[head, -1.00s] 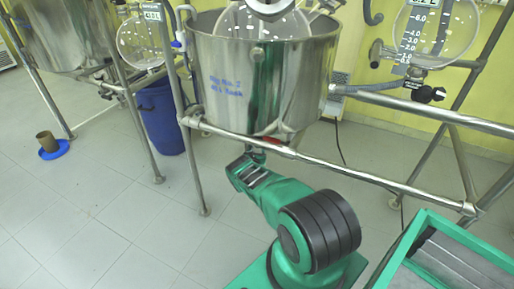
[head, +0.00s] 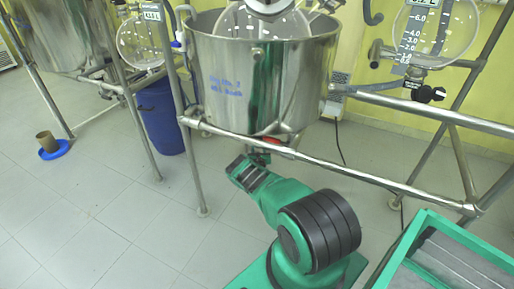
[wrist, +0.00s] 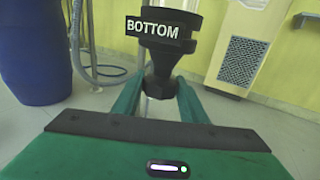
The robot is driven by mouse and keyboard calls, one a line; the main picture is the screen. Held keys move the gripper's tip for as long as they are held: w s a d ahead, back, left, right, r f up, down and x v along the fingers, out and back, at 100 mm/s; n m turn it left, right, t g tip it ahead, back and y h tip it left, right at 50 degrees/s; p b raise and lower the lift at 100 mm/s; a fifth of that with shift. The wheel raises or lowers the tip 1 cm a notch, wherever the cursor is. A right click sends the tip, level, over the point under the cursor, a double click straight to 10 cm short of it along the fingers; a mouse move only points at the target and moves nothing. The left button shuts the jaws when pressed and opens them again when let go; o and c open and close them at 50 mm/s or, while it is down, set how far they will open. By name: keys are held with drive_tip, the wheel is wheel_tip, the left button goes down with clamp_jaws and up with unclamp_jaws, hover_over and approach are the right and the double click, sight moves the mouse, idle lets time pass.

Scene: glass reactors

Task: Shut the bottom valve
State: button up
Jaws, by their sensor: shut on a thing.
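The bottom valve, a black body with a white "BOTTOM" label, shows in the wrist view (wrist: 162,38). In the head view, its red part (head: 272,141) shows under the steel vessel (head: 230,95), behind the frame's front rail. My gripper (wrist: 160,88) is shut on the valve's dark, narrow lower piece, one green finger on each side. In the head view my gripper (head: 258,157) is just below the vessel, and its fingertips are partly hidden. The handle's exact angle is hard to tell.
A steel rail (head: 340,170) crosses just in front of the valve, close above my arm. A frame leg (head: 195,170) stands to the left. A blue barrel (head: 160,118) is behind it. A green-edged tray (head: 455,260) is at the lower right.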

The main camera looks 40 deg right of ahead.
drive_tip(key=n+t+y, duration=0.1)
drive_tip(key=y, duration=0.1)
drive_tip(key=n+t+y, duration=0.1)
drive_tip(key=n+y, duration=0.1)
drive_tip(key=n+t+y, duration=0.1)
drive_tip(key=y, duration=0.1)
drive_tip(key=shift+w+a+r+n+t+y, duration=0.15)
drive_tip(key=shift+w+a+n+t+y, duration=0.15)
drive_tip(key=shift+w+n, duration=0.1)
drive_tip(key=shift+a+n+y, duration=0.1)
drive_tip(key=shift+n+y, duration=0.4)
drive_tip(key=shift+y, duration=0.3)
drive_tip(key=o, duration=0.9)
drive_tip(key=shift+c, duration=0.2)
drive_tip(key=shift+s, duration=0.15)
drive_tip(key=shift+d, duration=0.2)
